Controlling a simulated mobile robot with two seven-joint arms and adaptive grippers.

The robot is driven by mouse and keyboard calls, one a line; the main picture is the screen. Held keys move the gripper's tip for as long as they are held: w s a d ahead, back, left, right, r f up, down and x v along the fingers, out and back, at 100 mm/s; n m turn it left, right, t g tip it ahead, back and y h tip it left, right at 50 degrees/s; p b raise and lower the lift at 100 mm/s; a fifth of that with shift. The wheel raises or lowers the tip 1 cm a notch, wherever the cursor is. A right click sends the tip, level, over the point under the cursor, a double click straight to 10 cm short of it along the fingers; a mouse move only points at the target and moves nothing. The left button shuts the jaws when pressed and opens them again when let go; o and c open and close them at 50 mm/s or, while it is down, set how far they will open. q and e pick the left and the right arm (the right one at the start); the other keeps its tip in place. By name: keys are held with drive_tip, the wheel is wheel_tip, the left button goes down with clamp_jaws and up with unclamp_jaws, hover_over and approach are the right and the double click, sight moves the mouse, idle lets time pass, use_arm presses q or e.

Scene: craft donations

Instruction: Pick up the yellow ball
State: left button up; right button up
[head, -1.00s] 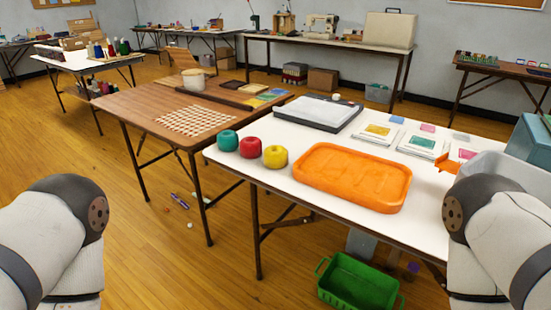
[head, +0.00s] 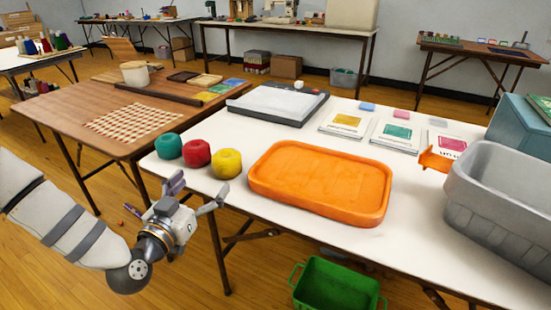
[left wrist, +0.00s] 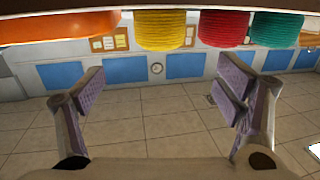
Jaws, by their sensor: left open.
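The yellow ball (head: 227,164) looks like wound yarn and sits on the white table (head: 233,198) near its left front edge. The red ball (head: 196,154) and the teal ball (head: 168,146) are in a row to its left. My left gripper (head: 192,191) is open and empty, in front of the balls by the table's edge. In the left wrist view the yellow ball (left wrist: 160,29) is at the top, above the gap between the open fingers (left wrist: 160,85), and apart from them. My right gripper is not in view.
An orange tray (head: 320,181) lies close to the right of the yellow ball. A grey bin (head: 500,200) stands at the table's right. A paper trimmer (head: 278,103) lies behind. A brown table (head: 115,98) adjoins at the left. A green crate (head: 337,287) is on the floor below.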

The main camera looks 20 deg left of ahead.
sight(219, 163)
use_arm(q)
drive_tip(key=w, duration=0.4)
drive_tip(key=w+b, duration=0.1)
drive_tip(key=w, duration=0.2)
drive_tip(key=w+a, duration=0.1)
drive_tip(key=w, duration=0.3)
drive_tip(key=shift+w+a+r+b, duration=0.1)
drive_tip(key=shift+w+b, duration=0.2)
drive_tip(key=shift+b, duration=0.1)
drive_tip(key=c, duration=1.2)
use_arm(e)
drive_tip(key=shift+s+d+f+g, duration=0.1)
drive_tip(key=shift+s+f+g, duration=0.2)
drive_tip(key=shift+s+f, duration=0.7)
